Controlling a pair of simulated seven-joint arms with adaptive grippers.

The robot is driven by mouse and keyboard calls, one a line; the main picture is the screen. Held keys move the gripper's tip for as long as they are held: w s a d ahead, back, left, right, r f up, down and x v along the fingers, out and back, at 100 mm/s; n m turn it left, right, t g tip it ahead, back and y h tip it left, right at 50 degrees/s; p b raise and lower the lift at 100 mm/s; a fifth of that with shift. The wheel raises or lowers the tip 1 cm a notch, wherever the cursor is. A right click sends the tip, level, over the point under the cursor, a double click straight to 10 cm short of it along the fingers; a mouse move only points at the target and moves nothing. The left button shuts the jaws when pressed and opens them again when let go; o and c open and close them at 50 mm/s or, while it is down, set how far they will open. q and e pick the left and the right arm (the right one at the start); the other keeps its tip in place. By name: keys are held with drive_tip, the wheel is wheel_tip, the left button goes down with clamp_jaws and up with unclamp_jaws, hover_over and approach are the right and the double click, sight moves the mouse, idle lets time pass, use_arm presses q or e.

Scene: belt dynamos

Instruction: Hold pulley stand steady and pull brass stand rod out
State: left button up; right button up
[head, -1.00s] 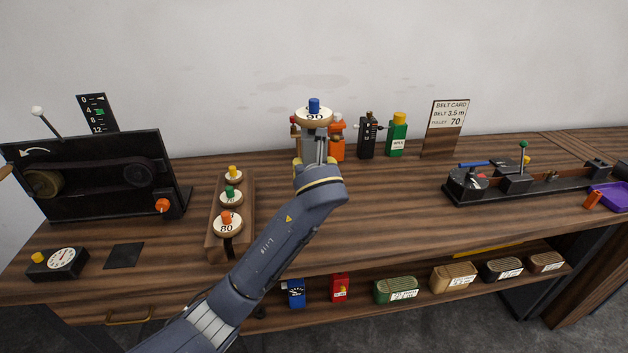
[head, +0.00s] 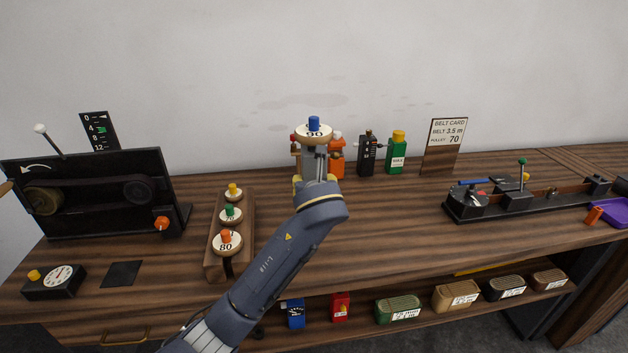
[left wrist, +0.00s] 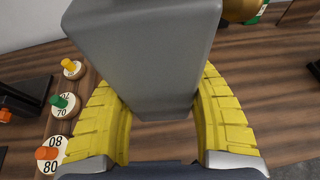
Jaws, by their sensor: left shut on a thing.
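The pulley stand (head: 313,163) is a grey post near the back of the bench. A cream disc marked 90 (head: 314,133) with a blue knob sits on top. My left gripper (head: 316,180) has its yellow pads on both sides of the post. In the left wrist view the gripper (left wrist: 163,115) is shut on the grey block of the stand (left wrist: 150,50). A brass-coloured piece (head: 296,153) with a red tip shows just left of the post; I cannot tell for sure that it is the brass rod. My right gripper is not in view.
A wooden rack (head: 215,262) with several pulleys stands left of my arm. Orange, black and green containers (head: 397,156) and the belt card (head: 444,147) stand to the right. A black dynamo panel (head: 95,205) is at far left.

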use_arm(q)
drive_tip(key=shift+f, duration=8.55)
drive_tip(key=shift+f, duration=0.65)
